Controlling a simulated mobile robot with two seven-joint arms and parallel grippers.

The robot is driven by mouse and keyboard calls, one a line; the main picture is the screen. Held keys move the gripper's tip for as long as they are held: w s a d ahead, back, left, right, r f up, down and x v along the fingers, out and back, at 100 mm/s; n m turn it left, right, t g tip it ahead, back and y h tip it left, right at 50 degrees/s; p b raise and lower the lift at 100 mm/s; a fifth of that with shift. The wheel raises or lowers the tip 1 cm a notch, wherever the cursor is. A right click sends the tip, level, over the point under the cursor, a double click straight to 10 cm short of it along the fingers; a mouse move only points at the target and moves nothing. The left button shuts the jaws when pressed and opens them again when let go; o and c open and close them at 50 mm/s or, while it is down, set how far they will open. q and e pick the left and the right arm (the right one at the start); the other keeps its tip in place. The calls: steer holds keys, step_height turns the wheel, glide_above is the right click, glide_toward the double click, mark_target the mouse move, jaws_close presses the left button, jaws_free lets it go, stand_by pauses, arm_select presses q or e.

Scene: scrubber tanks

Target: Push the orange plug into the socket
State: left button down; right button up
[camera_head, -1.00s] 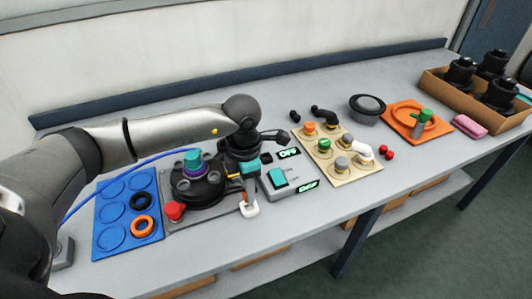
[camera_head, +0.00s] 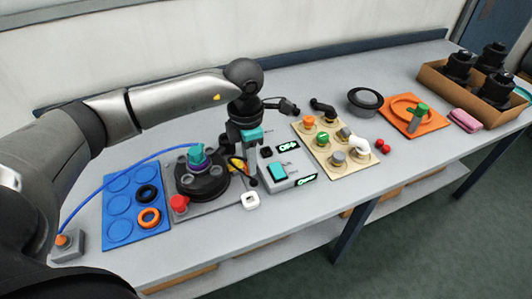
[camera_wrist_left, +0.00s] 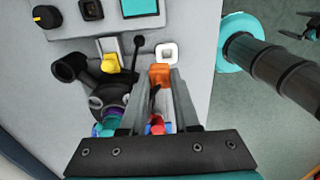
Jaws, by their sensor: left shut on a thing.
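My left gripper (camera_wrist_left: 159,88) is shut on the orange plug (camera_wrist_left: 159,75), which shows between its fingertips in the left wrist view. The white square socket (camera_wrist_left: 167,52) lies just beyond the plug in that view, with its centre uncovered. In the head view the socket (camera_head: 250,200) sits near the table's front edge, and my left gripper (camera_head: 247,180) is just behind and above it. The plug is not clear in the head view.
A switch box (camera_head: 286,172) with green displays stands right of the gripper. A black round fixture (camera_head: 205,185) with a red knob (camera_head: 179,204) and a blue cable (camera_head: 110,180) is on the left. A blue ring tray (camera_head: 120,229) lies further left. Bare table lies front right.

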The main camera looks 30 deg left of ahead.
arm_select(q)
steer(key=w+a+b, duration=0.2)
steer(key=w+b, duration=0.5)
steer(key=w, duration=0.6)
steer(key=shift+w+a, duration=0.15)
steer(key=shift+a, duration=0.05)
steer(key=shift+f, duration=0.1)
steer(key=shift+f+b, duration=1.05)
steer(key=shift+f, duration=1.2)
steer(key=shift+r+p, duration=0.1)
steer(key=shift+p, duration=0.25)
